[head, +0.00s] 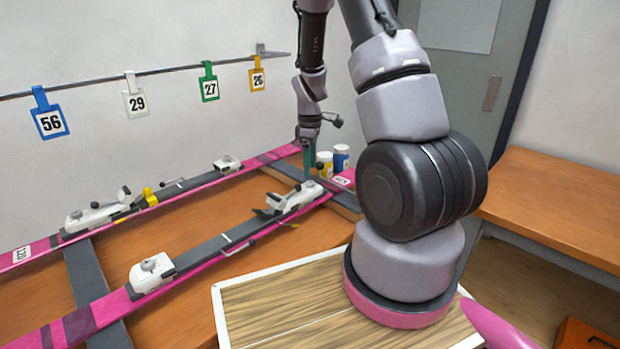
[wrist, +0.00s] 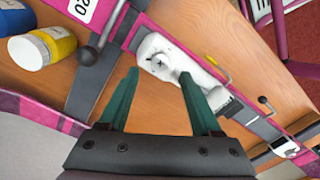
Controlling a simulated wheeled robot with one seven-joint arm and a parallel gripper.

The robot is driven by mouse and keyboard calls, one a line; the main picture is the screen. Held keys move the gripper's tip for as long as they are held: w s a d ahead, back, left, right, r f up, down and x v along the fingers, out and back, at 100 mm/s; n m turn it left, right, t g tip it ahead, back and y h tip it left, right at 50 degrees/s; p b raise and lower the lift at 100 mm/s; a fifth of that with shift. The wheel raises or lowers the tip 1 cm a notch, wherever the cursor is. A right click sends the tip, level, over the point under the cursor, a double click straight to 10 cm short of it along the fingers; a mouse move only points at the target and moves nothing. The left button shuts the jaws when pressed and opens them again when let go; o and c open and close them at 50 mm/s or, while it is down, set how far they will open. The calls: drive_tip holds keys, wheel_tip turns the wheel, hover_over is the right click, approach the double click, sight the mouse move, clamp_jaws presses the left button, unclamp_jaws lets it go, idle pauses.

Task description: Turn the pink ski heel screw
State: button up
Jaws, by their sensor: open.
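Two pink skis with dark middles and white bindings lie on the bench. On the near ski (head: 225,240), a white binding piece (head: 298,193) sits at the far end and another white piece (head: 152,272) at the near end. My gripper (head: 309,178) points down at the far-end piece, its teal fingers apart and empty. In the wrist view, the open fingers (wrist: 159,74) lie on either side of a white binding piece (wrist: 165,58). A small cross-marked screw head (wrist: 157,62) shows on it between and just beyond the fingertips. Contact cannot be told.
The far ski (head: 165,195) lies by the wall. A yellow bottle (head: 324,164) and a blue bottle (head: 341,158) stand behind my gripper. Numbered tags hang from a wall rail (head: 105,78).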

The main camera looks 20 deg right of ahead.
sight(310, 182)
drive_tip(key=shift+f, duration=2.4)
clamp_jaws()
